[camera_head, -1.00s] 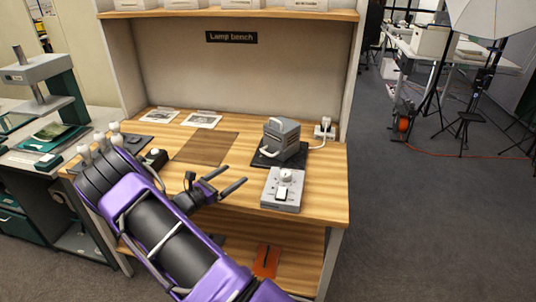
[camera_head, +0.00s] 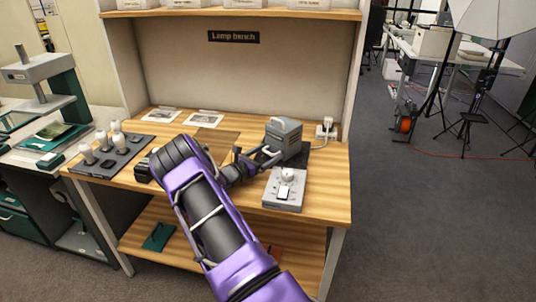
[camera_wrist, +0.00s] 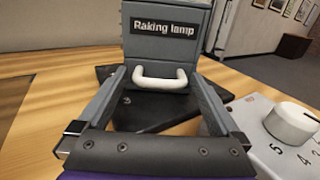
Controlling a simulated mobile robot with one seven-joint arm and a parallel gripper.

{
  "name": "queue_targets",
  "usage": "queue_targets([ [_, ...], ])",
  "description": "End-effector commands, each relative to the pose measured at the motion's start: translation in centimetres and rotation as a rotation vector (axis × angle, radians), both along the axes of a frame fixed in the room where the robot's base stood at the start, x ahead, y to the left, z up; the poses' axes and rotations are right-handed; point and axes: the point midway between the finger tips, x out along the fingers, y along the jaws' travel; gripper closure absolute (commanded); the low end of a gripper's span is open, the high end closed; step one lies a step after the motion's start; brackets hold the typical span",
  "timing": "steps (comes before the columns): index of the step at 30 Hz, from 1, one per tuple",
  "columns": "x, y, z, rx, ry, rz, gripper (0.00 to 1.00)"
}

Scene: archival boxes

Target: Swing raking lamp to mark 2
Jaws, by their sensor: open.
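The raking lamp (camera_head: 284,137) is a grey box on a dark base at the right of the lamp bench. In the wrist view its label "Raking lamp" (camera_wrist: 163,27) shows, with a white handle (camera_wrist: 160,78) on its front below. My gripper (camera_head: 264,156) is open just in front of the lamp. In the wrist view its two fingers (camera_wrist: 155,95) reach forward on either side of the white handle, and nothing is clearly gripped. Whether the fingers touch the lamp I cannot tell. Mark 2 is not identifiable in these frames.
A grey control box (camera_head: 284,190) with a white knob (camera_wrist: 292,123) and numbers stands close to the right of my gripper. A white plug and socket (camera_head: 326,129) sit behind the lamp. A dark mat (camera_head: 110,158) with several pale bulb-like items lies at the left.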

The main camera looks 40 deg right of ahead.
Motion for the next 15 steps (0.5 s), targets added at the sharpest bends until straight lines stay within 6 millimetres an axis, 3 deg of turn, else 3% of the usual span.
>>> queue_targets([
  [9,0.05,-0.33,-0.01,0.0,0.0,0.0,0.0],
  [15,0.05,-0.31,0.0,0.0,0.0,0.0,0.34],
])
